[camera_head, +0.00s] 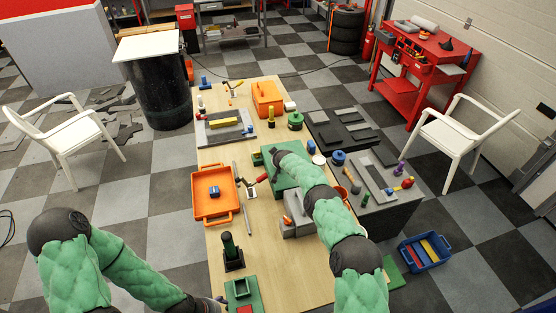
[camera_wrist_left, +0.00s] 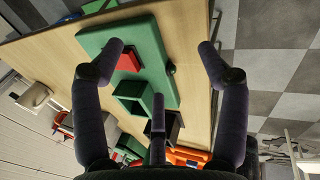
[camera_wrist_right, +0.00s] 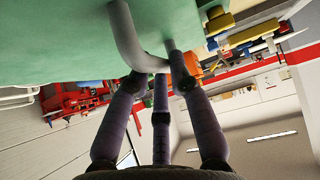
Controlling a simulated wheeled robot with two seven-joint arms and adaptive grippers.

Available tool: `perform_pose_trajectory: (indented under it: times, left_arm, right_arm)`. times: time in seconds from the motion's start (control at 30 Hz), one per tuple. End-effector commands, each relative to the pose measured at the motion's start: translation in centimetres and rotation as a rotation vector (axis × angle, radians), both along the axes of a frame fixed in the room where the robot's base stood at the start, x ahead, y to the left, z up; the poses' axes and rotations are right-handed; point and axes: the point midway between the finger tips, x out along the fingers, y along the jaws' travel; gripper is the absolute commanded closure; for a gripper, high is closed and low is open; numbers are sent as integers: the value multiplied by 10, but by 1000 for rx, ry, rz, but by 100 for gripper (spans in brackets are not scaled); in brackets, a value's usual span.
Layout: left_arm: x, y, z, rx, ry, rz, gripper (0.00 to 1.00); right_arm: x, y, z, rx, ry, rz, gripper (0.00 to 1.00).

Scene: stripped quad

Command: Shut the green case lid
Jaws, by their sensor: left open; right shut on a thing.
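The green case lid (camera_head: 283,180) is in the middle of the table, partly hidden behind my right forearm. In the right wrist view its broad green face (camera_wrist_right: 60,35) fills the top left, with a curved grey-green handle (camera_wrist_right: 126,38) standing out from it. My right gripper (camera_wrist_right: 157,78) is shut on this handle. In the head view my right gripper (camera_head: 274,154) is at the lid's far edge. The lid's angle and the case body are hard to tell. My left gripper (camera_wrist_left: 162,60) is open and empty, above a green board (camera_wrist_left: 155,42) at the table's near end.
An orange tray (camera_head: 233,211) holding a blue piece lies left of the lid. A grey box (camera_head: 294,222) stands near my right forearm. A dark green upright cylinder (camera_head: 229,245) stands near the front. An orange case (camera_head: 267,95) is farther back. Some bare wood (camera_head: 275,273) shows at the front.

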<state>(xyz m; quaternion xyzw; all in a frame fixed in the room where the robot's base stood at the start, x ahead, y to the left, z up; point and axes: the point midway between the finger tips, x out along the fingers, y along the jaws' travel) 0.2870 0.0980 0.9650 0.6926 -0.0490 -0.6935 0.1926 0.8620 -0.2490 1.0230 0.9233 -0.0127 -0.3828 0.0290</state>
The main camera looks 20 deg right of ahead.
Motion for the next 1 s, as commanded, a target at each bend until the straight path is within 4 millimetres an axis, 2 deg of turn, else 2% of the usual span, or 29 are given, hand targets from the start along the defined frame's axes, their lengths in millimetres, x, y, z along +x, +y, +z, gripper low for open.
perform_pose_trajectory:
  times: [0.1,0.27,0.3,0.37,1.0]
  left_arm:
    - [0,0,-10,0,0,0,26]
    - [0,0,-6,0,0,0,26]
    - [0,0,-6,0,0,0,26]
    - [0,0,-6,0,0,0,26]
    - [0,0,-6,0,0,0,26]
  right_arm:
    - [1,7,-8,7,-3,3,100]
    - [1,7,-5,7,-3,3,100]
    - [1,8,-5,8,-3,4,68]
    - [1,8,-5,7,-2,4,54]
    - [-2,4,-4,2,1,2,54]
